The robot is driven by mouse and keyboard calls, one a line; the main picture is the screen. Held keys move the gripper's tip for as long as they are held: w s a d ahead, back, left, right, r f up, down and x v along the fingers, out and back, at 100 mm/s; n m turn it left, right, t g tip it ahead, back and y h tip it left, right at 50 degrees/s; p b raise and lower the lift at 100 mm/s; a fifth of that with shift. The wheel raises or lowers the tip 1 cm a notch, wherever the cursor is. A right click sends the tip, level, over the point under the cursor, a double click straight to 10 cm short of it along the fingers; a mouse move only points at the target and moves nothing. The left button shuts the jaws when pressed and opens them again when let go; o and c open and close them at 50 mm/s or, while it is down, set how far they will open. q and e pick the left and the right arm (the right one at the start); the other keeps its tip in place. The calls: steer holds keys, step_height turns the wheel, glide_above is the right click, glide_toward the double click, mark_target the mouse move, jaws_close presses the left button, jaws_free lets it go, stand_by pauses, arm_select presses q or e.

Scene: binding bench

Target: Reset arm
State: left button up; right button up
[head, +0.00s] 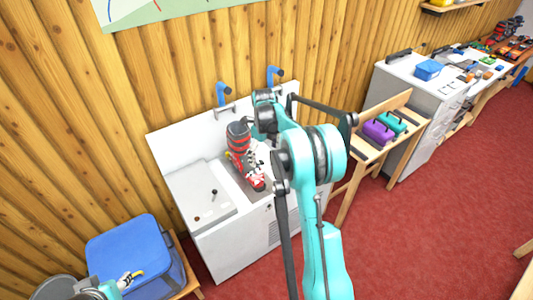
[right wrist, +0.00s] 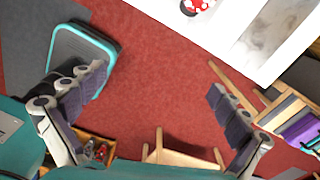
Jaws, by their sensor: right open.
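My right arm reaches up over the front of a white bench (head: 240,245) in the head view. In the right wrist view my right gripper (right wrist: 158,80) is open, its two dark padded fingers wide apart. Nothing is between them; the red floor (right wrist: 165,60) shows below. A red, black and white boot-like item (head: 240,140) stands on the bench, left of my arm and apart from it. Part of a red and white item shows on the bench in the right wrist view (right wrist: 193,6). Part of my left arm shows at the lower left of the head view; its gripper's state is unclear.
A blue box (head: 135,255) stands left of the bench. A wooden stand to the right holds a purple case (head: 378,132) and a teal case (head: 393,121). A white cabinet (head: 410,100) stands beyond it. Wooden furniture (right wrist: 180,150) shows low in the wrist view. Red floor lies open at right.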

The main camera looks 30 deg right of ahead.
steer(key=shift+s+a+f+n, duration=0.15)
steer(key=shift+s+n, duration=0.15)
steer(key=shift+a, duration=0.1)
steer(key=s+a+r+n+t+b, duration=0.2)
steer(key=s+a+r+n+b, duration=0.15)
steer(key=s+a+n, duration=0.35)
steer(key=s+a+r+n+t+b, duration=0.2)
steer(key=s+a+n+b, duration=0.3)
steer(key=n, duration=0.3)
steer(key=s+a+f+n+t+b, duration=0.1)
steer(key=s+a+f+n+b, duration=0.1)
steer(key=s+n, duration=0.6)
steer(key=s+a+f+n+t+b, duration=0.2)
steer(key=s+a+f+n, duration=0.2)
steer(key=s+f+n, duration=0.2)
steer(key=shift+s+a+f+n+b, duration=0.25)
steer(key=shift+s+n+b, duration=0.15)
steer(key=shift+s+n, duration=0.6)
